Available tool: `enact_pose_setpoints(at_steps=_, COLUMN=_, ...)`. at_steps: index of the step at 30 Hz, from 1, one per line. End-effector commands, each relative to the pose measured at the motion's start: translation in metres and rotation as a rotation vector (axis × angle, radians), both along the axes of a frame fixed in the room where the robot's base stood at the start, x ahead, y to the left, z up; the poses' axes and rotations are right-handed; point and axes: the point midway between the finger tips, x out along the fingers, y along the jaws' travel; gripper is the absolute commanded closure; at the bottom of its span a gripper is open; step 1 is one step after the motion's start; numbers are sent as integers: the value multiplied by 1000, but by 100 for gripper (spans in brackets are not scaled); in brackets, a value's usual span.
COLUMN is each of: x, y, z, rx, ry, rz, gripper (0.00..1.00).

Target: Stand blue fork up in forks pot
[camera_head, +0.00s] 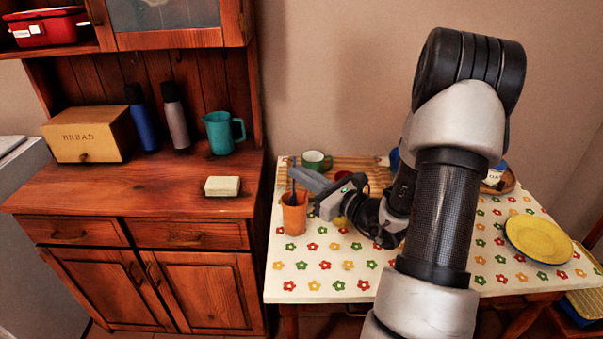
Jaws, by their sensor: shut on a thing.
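An orange pot (295,217) stands upright near the left edge of the flowered table, with a dark, thin piece showing at its mouth. My gripper (303,184) reaches in from the right, at and just above the pot's rim. It is shut on the blue fork (291,164), of which a short blue end shows upright at the fingertips, above the pot. The rest of the fork is hidden by the gripper, and I cannot tell whether its lower end is inside the pot.
A yellow plate (538,239) lies at the table's right. The table's front is clear. The wooden cabinet (140,190) stands close on the left, with a teal jug (222,133) on it.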

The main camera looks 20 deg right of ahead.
Motion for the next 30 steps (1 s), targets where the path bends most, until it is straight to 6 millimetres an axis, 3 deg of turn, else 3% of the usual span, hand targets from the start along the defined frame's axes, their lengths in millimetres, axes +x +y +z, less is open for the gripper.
enact_pose_setpoints(at_steps=4, x=0, y=0, z=-10, rx=0, ry=-1, rz=0, gripper=100)
enact_pose_setpoints(at_steps=14, x=0, y=0, z=-10, rx=0, ry=-1, rz=0, gripper=100)
enact_pose_setpoints(at_steps=18, x=0, y=0, z=-10, rx=0, ry=-1, rz=0, gripper=74)
enact_pose_setpoints(at_steps=30, x=-6, y=-3, z=-11, rx=1, ry=1, rz=-1, gripper=72)
